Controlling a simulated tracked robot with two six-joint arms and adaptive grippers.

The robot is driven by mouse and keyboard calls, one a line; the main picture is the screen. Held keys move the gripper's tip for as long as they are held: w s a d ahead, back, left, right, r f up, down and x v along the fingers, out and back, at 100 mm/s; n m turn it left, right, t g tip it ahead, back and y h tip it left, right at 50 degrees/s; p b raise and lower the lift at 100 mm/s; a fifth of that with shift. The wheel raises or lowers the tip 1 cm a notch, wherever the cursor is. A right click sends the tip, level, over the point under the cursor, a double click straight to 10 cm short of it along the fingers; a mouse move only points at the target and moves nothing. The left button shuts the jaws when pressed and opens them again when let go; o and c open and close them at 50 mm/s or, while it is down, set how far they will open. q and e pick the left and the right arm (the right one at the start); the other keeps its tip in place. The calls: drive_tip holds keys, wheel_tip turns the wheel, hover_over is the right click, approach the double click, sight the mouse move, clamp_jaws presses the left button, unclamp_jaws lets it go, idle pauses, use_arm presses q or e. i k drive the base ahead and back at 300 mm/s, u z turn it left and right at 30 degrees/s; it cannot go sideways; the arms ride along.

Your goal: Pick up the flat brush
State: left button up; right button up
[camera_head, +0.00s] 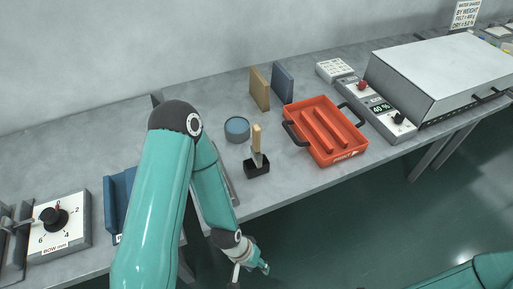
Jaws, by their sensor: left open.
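The flat brush (257,139) has a pale wooden handle and stands upright, with its lower end in a small black holder (257,170) near the front edge of the grey table. The bristles are not clearly visible. My left arm reaches in from the left, and its left gripper (248,272) hangs low in front of the table edge, below the brush and apart from it. It is open and looks empty, and is partly cut by the bottom of the picture. Only a teal link of my right arm shows at bottom right; its gripper is out of view.
A blue-topped round tin (237,127) stands left of and behind the holder. An orange tray (345,143) with black handles lies to the right. Two upright boards (260,91) stand behind. A large grey box machine (440,75) and a dial unit (60,227) flank the table.

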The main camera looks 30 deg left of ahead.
sight(255, 155)
drive_tip(key=z, duration=0.3)
drive_tip(key=i, duration=0.2)
drive_tip(key=u, duration=3)
drive_tip(key=k, duration=0.45)
drive_tip(key=z, duration=0.95)
drive_tip(key=k, duration=0.7)
drive_tip(key=u, duration=0.25)
drive_tip(key=i, duration=0.4)
drive_tip(key=u, duration=0.1)
